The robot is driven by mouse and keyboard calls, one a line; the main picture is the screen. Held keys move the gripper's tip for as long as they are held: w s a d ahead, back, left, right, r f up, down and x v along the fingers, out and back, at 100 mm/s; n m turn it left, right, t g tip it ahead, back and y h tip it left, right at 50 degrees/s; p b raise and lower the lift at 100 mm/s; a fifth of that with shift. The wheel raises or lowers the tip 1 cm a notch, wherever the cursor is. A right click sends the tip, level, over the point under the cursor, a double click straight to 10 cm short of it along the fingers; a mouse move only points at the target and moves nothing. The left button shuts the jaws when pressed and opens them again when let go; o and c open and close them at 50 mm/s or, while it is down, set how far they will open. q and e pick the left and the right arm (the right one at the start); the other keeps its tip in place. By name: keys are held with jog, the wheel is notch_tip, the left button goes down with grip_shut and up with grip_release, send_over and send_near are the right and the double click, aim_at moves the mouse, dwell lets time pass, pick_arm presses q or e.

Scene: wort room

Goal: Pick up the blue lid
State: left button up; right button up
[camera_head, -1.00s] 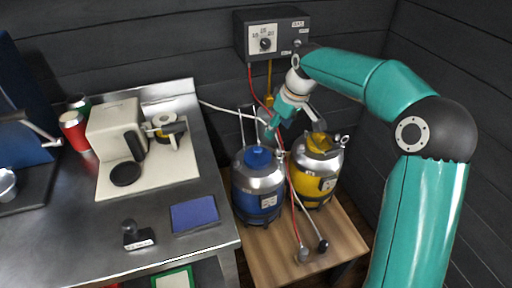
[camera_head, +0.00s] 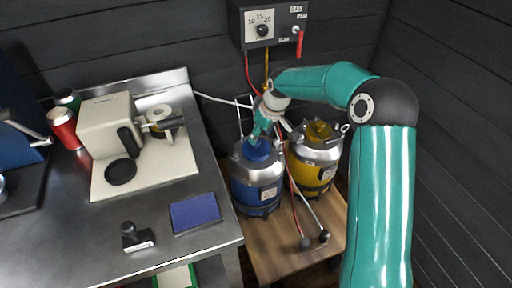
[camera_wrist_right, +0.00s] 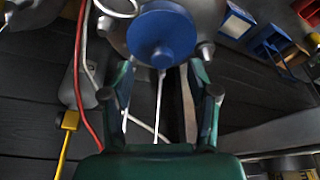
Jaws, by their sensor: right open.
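The blue lid (camera_head: 257,151) sits on top of the steel keg with the blue band (camera_head: 256,190), on the wooden stand. My right gripper (camera_head: 259,137) is just above the lid, pointing down at it. In the right wrist view the lid (camera_wrist_right: 162,36) is a round blue disc with a small hub at its centre. It lies just ahead of the open fingers (camera_wrist_right: 162,66), about midway between them. The fingers hold nothing, and I cannot tell whether they touch the lid. My left gripper is not in view.
A yellow keg (camera_head: 316,165) stands close to the right of the blue one. Red and pale hoses (camera_head: 292,190) run down between them. A dial box (camera_head: 268,25) hangs on the wall above. A steel counter (camera_head: 60,225) with a cream machine (camera_head: 108,125) is to the left.

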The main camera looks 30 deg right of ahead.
aim_at(261, 151)
jog(key=shift+p+x, duration=0.35)
jog(key=shift+x, duration=2.3)
jog(key=shift+w+a+r, duration=0.1)
jog(key=shift+w+a, duration=0.05)
grip_shut()
